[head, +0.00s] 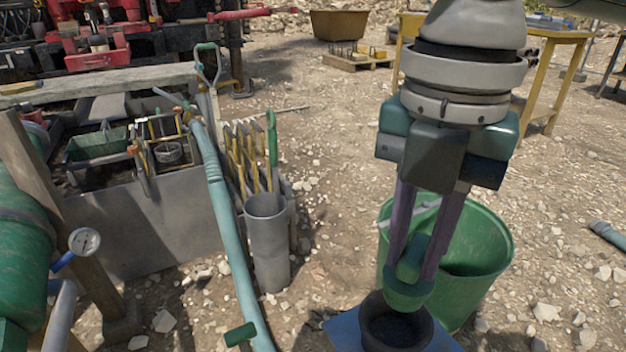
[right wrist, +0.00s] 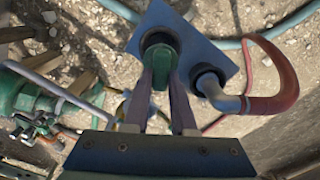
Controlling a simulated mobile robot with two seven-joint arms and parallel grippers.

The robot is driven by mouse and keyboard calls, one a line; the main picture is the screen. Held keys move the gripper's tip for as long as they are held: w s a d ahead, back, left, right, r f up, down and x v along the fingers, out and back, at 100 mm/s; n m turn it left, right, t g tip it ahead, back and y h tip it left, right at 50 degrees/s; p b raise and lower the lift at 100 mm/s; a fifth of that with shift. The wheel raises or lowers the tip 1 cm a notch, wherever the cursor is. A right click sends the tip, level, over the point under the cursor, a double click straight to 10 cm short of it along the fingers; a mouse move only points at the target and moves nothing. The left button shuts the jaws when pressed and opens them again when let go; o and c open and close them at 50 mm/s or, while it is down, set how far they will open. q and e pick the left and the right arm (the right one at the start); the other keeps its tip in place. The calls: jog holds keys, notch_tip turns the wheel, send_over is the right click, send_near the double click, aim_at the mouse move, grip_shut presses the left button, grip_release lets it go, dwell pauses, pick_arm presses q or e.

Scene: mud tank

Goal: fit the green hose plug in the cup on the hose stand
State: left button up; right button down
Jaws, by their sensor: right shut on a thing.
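My right gripper (head: 412,262) points down with its two purple-grey fingers shut on the green hose plug (head: 407,292). The plug's rounded lower end is over the mouth of the dark cup (head: 398,337), overlapping its back rim. The cup stands on the blue plate of the hose stand (head: 345,332). In the right wrist view the plug (right wrist: 160,80) lies between the fingertips, in line with the cup (right wrist: 158,38) on the blue-grey plate (right wrist: 194,42). I cannot tell whether the plug's tip is inside the cup. My left gripper is not in view.
A green bucket (head: 490,250) stands close behind the cup. In the right wrist view a hose end with a red hose (right wrist: 280,85) stands beside the cup on the plate. A grey tube (head: 268,240) and a long pale hose (head: 225,220) are at left. Stony ground lies between.

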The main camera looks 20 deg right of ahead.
aim_at(405, 288)
jog(key=shift+f, duration=0.1)
jog(key=shift+f+b, duration=0.5)
jog(key=shift+f, duration=0.9)
jog(key=shift+f, duration=0.2)
jog(key=shift+f+b, duration=0.25)
jog(key=shift+b, duration=0.05)
jog(key=shift+f+b, duration=0.3)
jog(key=shift+f, duration=0.5)
jog(key=shift+f+p, duration=0.3)
jog(key=shift+p, duration=0.05)
jog(key=shift+f, duration=0.15)
